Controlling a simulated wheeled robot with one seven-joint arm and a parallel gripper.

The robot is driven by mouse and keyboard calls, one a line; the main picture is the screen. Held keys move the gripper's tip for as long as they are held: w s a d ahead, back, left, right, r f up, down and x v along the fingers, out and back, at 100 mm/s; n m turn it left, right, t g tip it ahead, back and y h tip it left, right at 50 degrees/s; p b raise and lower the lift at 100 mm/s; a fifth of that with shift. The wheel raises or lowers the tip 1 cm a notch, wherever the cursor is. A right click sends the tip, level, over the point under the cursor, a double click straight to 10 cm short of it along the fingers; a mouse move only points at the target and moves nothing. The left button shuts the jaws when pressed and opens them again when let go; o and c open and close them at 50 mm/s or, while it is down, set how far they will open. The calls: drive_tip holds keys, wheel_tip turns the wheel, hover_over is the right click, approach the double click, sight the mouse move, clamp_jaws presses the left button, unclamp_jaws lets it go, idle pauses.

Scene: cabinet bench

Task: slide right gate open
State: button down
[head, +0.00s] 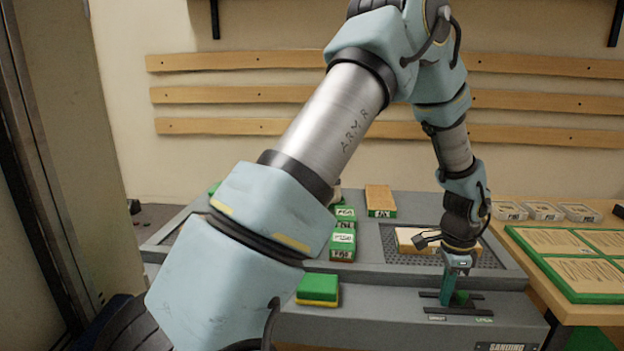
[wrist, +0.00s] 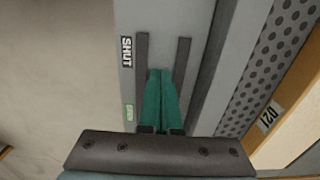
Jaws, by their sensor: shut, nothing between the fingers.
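The gate slide is a pair of dark parallel rails (head: 462,309) on the front ledge of the grey bench unit, with a SHUT label (head: 437,318) at left and a green-lettered label (head: 484,320) at right. A green knob (head: 462,297) shows between the rails, just right of my gripper (head: 445,303). My gripper's teal fingers are together and point down between the rails, empty. In the wrist view, the fingers (wrist: 160,75) lie between the two rails, beyond the green label (wrist: 129,112) and near the SHUT label (wrist: 126,52). The knob is not visible there. Whether fingers and knob touch, I cannot tell.
A perforated tray (head: 480,258) with a tan block (head: 410,240) lies behind the rails. A green-and-yellow block (head: 318,288) sits left on the ledge. Green-and-white boxes (head: 343,240) stand behind it. A side table with green-edged panels (head: 520,232) is at right.

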drive_tip(key=shift+s+d, duration=0.15)
drive_tip(key=shift+d, duration=1.2)
drive_tip(key=shift+a, duration=0.15)
drive_tip(key=shift+a+r, duration=0.1)
drive_tip(key=shift+a, duration=0.35)
wheel_tip(320, 180, up, 8)
drive_tip(key=p, duration=0.6)
